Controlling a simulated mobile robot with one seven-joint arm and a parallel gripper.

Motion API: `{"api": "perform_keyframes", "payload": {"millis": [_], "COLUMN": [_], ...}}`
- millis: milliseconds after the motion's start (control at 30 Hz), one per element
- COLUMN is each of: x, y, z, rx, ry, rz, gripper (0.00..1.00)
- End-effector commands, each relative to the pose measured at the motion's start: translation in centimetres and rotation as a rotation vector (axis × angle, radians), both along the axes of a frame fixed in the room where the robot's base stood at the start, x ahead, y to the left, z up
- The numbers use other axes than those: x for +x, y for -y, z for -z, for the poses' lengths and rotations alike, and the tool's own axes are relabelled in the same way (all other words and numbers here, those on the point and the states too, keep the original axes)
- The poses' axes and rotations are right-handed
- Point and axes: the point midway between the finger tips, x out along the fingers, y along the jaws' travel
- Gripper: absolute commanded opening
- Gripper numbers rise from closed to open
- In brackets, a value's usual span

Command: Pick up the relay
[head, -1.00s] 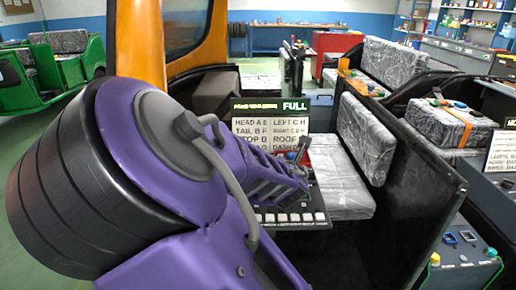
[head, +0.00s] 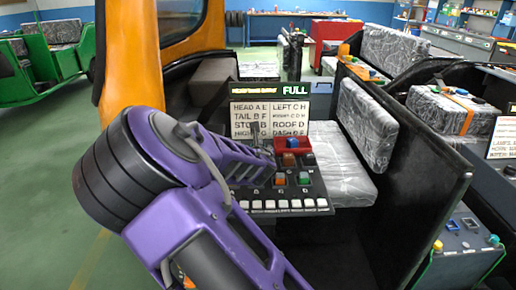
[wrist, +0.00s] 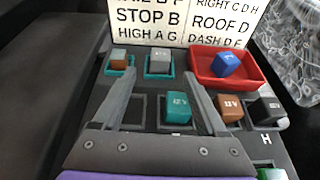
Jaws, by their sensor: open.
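Several small relay blocks show in the wrist view. A teal relay (wrist: 178,107) marked 12 V sits in a panel socket, between and below my fingers. A brown relay (wrist: 230,108) and a black relay (wrist: 268,110) stand to its right. A blue relay (wrist: 228,65) lies in a red tray (wrist: 207,88). A brown-and-white block (wrist: 119,62) and a grey block (wrist: 159,63) sit in teal-rimmed sockets at the back. My gripper (wrist: 160,77) is open and empty above the panel; in the head view my gripper (head: 268,158) partly hides the panel's left side.
A lettered sign board (head: 270,118) stands behind the panel, with a FULL display above. White buttons (head: 290,204) line the panel's front. A wrapped seat (head: 340,160) and a black side wall (head: 425,190) are at right. Open floor (head: 50,190) lies at left.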

Motion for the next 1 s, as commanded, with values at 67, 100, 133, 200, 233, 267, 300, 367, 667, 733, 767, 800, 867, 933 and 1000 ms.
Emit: {"api": "perform_keyframes", "payload": {"millis": [67, 100, 133, 200, 233, 267, 300, 367, 667, 733, 767, 800, 867, 933, 1000], "x": [0.6, 0.7, 0.8, 1.3, 1.6, 2.0, 2.5, 3.5, 6.1, 6.2, 6.2, 6.1, 6.1, 6.1, 6.1], "y": [0.1, 0.1, 0.1, 0.1, 0.1, 0.1, 0.2, 0.3, 0.2, 0.2, 0.2, 0.2, 0.2, 0.2, 0.2], "z": [0.3, 0.3, 0.3, 0.6, 0.7, 0.8, 1.1, 1.6, 2.6, 2.5, 2.5, 2.5, 2.5, 2.5, 2.5], "rx": [0.000, 0.000, 0.001, 0.001, 0.000, 0.000, -0.001, 0.000, 0.001, 0.001, 0.001, 0.001, 0.002, 0.002, 0.002], "ry": [0.000, 0.000, 0.000, 0.000, 0.000, 0.001, 0.000, 0.000, 0.000, 0.000, 0.000, 0.000, 0.000, 0.000, 0.000], "rz": [0.001, 0.001, 0.000, 0.000, 0.000, 0.001, 0.002, 0.003, 0.002, 0.002, 0.002, 0.002, 0.001, 0.001, 0.001], "gripper": [0.75, 0.75, 0.75, 0.75, 0.75, 0.75, 0.75, 0.75, 0.75, 0.75, 0.75, 0.75, 0.73, 0.61, 0.48]}}
